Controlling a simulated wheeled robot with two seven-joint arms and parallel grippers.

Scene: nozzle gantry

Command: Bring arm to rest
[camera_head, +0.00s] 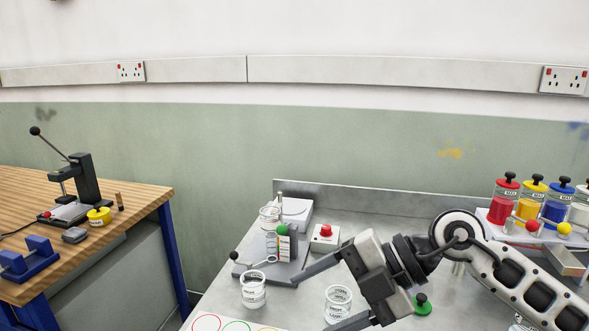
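My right arm comes in from the right edge over the metal bench (225,295). Its gripper (312,304) points to the left, with its two fingers spread wide apart and nothing clearly held. A clear labelled beaker (338,304) shows between the fingers in the picture; I cannot tell how far below them it stands. A second beaker (253,290) stands to the left of the fingertips. The upper finger passes in front of the bench near the grey gantry stand (272,272). My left gripper is not in view.
A red-button box (325,236) and a scale-like box (294,212) stand behind the gripper. A rack with red, yellow and blue jars (505,202) is at the right. A green knob (422,304) is beside the wrist. A wooden bench (135,195) with a press stands left.

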